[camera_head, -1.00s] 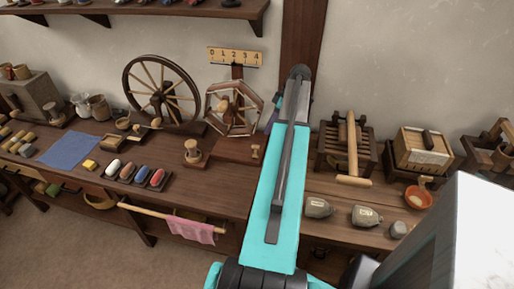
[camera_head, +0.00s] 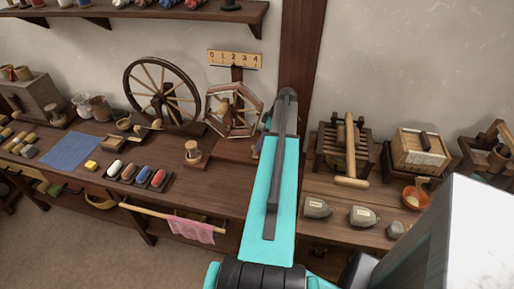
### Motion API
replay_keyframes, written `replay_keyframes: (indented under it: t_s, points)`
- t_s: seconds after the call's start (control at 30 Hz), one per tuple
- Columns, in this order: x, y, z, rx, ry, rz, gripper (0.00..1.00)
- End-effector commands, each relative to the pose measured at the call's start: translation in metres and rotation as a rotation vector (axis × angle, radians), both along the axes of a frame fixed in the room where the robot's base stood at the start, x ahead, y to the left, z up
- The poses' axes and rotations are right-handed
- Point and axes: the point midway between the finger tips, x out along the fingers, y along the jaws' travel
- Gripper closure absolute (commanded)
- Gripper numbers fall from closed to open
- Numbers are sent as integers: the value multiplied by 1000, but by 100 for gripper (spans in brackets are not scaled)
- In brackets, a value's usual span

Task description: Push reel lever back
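The reel (camera_head: 233,108), with a light polygonal wheel and a wooden hub, stands on a dark wooden base (camera_head: 233,149) near the wall, in the head view. A number board (camera_head: 235,59) marked 0 to 4 is above it. The small lever at the front right of the reel base is mostly hidden by my arm; only a bit of something small (camera_head: 257,149) shows at the arm's left edge. My turquoise arm reaches up over the bench just right of the reel. My gripper is hidden behind the arm, so its fingers and any contact cannot be seen.
A spinning wheel (camera_head: 162,96) stands left of the reel. A small wooden spool (camera_head: 193,152) and a tray of coloured pieces (camera_head: 138,174) lie in front. Right of my arm are a wooden press (camera_head: 345,150), weights (camera_head: 364,216) and an orange bowl (camera_head: 415,197).

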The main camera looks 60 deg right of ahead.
Motion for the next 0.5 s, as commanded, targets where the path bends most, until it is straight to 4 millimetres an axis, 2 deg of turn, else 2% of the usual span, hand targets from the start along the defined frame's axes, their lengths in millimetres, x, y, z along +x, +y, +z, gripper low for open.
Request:
replay_keyframes:
  t_s: [0.3,0.5]
  points:
    - [11,8,-30,1,0,0,64]
    - [14,10,-39,1,0,0,64]
